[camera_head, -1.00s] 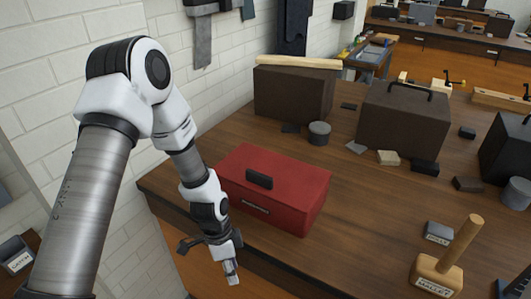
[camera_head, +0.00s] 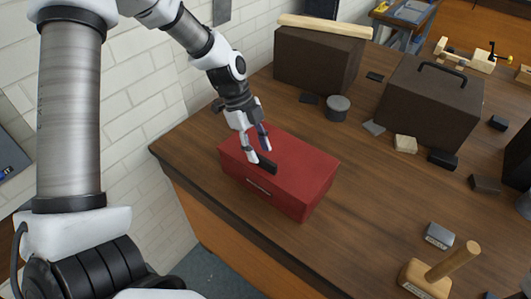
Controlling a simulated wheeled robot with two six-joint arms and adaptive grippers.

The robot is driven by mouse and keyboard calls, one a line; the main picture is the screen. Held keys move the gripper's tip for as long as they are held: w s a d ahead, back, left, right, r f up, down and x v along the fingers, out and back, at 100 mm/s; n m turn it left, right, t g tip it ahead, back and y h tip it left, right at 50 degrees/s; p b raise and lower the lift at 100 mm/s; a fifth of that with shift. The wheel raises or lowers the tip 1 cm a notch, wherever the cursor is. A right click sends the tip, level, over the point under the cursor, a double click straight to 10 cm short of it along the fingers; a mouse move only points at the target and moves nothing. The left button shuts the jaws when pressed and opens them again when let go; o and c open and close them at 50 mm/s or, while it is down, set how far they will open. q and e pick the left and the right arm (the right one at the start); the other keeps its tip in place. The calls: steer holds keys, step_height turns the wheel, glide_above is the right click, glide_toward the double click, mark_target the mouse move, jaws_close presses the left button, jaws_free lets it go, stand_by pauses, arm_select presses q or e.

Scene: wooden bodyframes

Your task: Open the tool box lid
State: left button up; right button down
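The red tool box (camera_head: 300,178) sits on the wooden bench near its left edge, with its lid shut. My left gripper (camera_head: 259,155) is above the lid at the left end of the handle, pointing down. Its two fingers are apart, with a gap between them. I cannot tell whether a finger touches the handle, as part of the handle's end is hidden. My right gripper is not in view.
On the wooden bench (camera_head: 350,235), a mallet (camera_head: 430,280) and a small grey block (camera_head: 439,236) lie at the front right. A grey cylinder (camera_head: 338,108) and dark brown boxes (camera_head: 318,65) (camera_head: 430,105) stand behind the tool box. A white brick wall (camera_head: 120,95) is on the left.

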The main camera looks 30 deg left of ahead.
mark_target(264, 158)
arm_select(q)
steer(key=f, duration=0.1)
steer(key=d+f, duration=0.1)
steer(key=f, duration=0.1)
steer(key=w+f, duration=0.1)
steer(key=shift+d+f, duration=0.2)
steer(key=shift+d, duration=0.05)
steer(key=shift+s+r, duration=0.15)
steer(key=shift+s, duration=0.1)
steer(key=shift+c, duration=0.3)
steer(key=shift+s, duration=0.1)
steer(key=c, duration=0.5)
jaws_close()
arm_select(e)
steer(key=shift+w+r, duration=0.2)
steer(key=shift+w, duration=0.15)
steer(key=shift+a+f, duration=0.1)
